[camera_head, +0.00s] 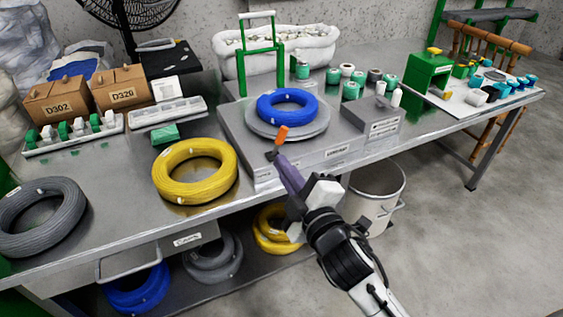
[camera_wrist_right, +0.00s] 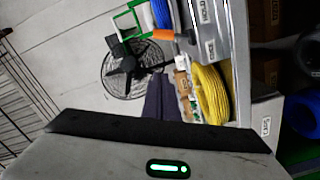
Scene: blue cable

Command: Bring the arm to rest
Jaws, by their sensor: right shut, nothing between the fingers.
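My right arm comes in from the lower right of the head view. Its gripper (camera_head: 277,162) is shut and empty, with slim purple-grey fingers pointing up and left, in front of the grey box. The fingers also show in the wrist view (camera_wrist_right: 160,98), close together. A small orange piece (camera_head: 282,134) shows just past the fingertips; I cannot tell whether it touches them. The blue cable coil (camera_head: 290,118) lies on a round grey plate (camera_head: 301,133) on top of the grey box (camera_head: 313,163). My left gripper is out of view.
The metal table (camera_head: 110,215) carries a yellow coil (camera_head: 164,178), a grey coil (camera_head: 72,218) and brown boxes (camera_head: 122,90). A green frame (camera_head: 241,62) stands behind the blue coil. A white bin (camera_head: 375,203) stands below the table's front edge. The floor at right is clear.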

